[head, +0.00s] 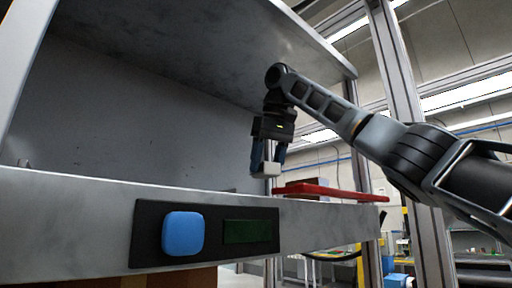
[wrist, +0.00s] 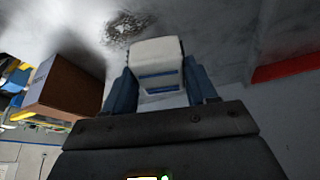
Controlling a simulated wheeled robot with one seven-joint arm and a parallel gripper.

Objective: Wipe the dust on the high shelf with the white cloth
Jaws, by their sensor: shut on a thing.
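My gripper (head: 268,163) is shut on the white cloth (head: 267,170), a small block-like pad, above the right part of the high shelf (head: 90,205). In the wrist view the white cloth (wrist: 156,55), with a blue band, sits between the blue fingers of my gripper (wrist: 163,88). A dark speckled dust patch (wrist: 124,29) lies on the grey shelf surface (wrist: 225,40), just beyond and left of the cloth in that view. Whether the cloth touches the shelf is unclear. The head view looks from below the shelf's top, so its surface and the dust are hidden there.
A red bar (head: 325,191) lies along the shelf's right end, close to my gripper; it also shows in the wrist view (wrist: 288,67). A brown box (wrist: 65,88) is at left in the wrist view. The shelf front carries a blue button (head: 183,233). A grey panel (head: 200,35) hangs overhead.

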